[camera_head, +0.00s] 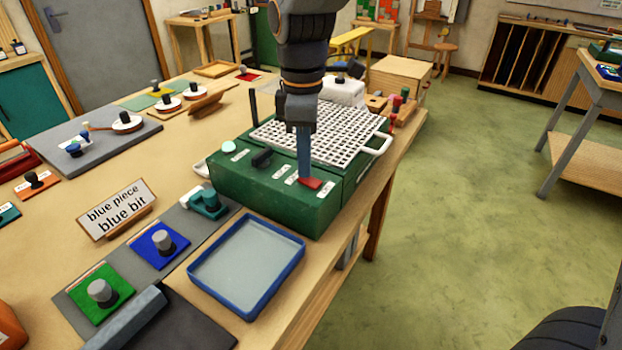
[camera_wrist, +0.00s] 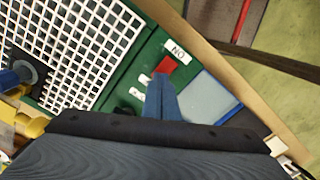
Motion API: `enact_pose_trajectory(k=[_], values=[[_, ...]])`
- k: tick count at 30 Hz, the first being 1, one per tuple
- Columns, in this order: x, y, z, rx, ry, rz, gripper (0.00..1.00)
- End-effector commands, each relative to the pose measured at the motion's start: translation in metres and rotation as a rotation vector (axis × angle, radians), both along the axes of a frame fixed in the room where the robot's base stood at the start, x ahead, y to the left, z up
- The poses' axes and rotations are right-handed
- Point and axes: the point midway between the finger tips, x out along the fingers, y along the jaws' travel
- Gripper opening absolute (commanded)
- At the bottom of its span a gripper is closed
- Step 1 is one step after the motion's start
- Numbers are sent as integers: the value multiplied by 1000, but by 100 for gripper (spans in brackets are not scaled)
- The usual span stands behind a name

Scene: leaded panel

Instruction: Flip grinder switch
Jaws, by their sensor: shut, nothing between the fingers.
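The green grinder (camera_head: 270,190) stands on the workbench with a white grid top (camera_head: 318,130). Its front panel carries a red switch (camera_head: 311,183), a dark knob (camera_head: 262,158) and a pale round button (camera_head: 229,146). In the wrist view the red switch (camera_wrist: 167,64) lies just beyond my fingertips, near a white label (camera_wrist: 177,51). My gripper (camera_head: 305,178) points down with its blue fingers shut and empty. Its tips are at the red switch; I cannot tell whether they touch it. It also shows in the wrist view (camera_wrist: 161,80). The switch is partly hidden behind the fingers.
A blue-rimmed tray (camera_head: 205,290) lies in front of the grinder. A sign (camera_head: 117,210) reading "blue piece blue bit" stands to the left, near a blue pad (camera_head: 140,250) and a green pad (camera_head: 82,308). The bench edge is close on the right, with open floor beyond.

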Motion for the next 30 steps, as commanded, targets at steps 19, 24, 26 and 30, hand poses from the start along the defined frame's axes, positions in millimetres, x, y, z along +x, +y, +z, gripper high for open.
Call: enact_pose_trajectory(k=[19,24,26,30], values=[[0,0,-9,0,0,0,0],[0,0,-9,0,1,0,0],[-1,0,-7,-1,1,0,0],[-1,0,2,0,1,0,0]])
